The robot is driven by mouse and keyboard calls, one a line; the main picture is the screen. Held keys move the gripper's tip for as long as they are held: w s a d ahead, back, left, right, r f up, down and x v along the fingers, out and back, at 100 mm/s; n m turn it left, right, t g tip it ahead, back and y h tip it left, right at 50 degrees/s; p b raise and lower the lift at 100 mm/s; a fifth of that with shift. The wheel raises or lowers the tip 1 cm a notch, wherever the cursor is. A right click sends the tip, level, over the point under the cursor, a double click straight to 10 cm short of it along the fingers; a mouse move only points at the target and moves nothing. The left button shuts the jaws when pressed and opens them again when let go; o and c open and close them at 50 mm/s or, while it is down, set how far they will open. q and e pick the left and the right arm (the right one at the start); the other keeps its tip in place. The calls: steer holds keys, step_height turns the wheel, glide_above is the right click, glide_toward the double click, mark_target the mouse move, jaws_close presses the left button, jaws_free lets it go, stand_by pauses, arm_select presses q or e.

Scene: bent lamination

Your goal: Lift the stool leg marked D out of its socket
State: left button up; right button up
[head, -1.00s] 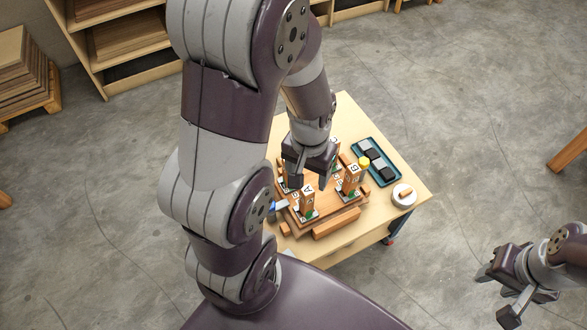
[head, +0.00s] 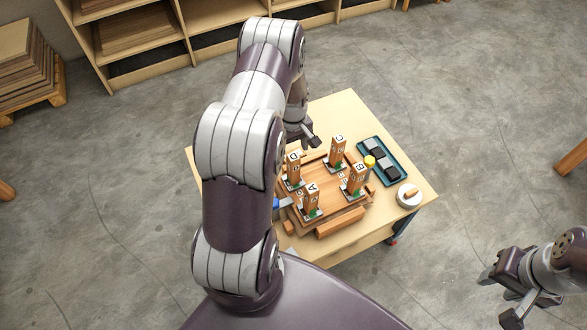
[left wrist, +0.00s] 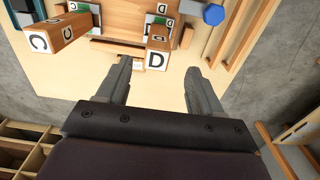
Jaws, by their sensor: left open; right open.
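The stool leg marked D (head: 293,168) is a wooden block standing upright at the back left of the wooden stool seat (head: 326,183). In the left wrist view, leg D (left wrist: 158,45) shows its white lettered end, beyond the fingertips and roughly centred between them. My left gripper (head: 303,137) is open and empty, above and behind leg D, apart from it; its fingers (left wrist: 160,75) also show in the left wrist view. Leg D's foot is partly hidden. My right gripper (head: 499,296) is open and empty at the lower right, away from the table.
Legs A (head: 312,198), B (head: 356,178) and C (head: 338,152) stand upright around the seat. A blue tray (head: 404,176) with dark blocks, a yellow-topped item (head: 369,162) and a round white dish (head: 408,195) lie right on the table (head: 345,105).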

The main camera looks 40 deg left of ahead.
mark_target(293, 156)
arm_select(q)
steer(key=f, duration=0.7)
steer(key=shift+w+a+f, duration=0.1)
steer(key=shift+w+f, duration=0.1)
steer(key=shift+w, duration=0.1)
jaws_close()
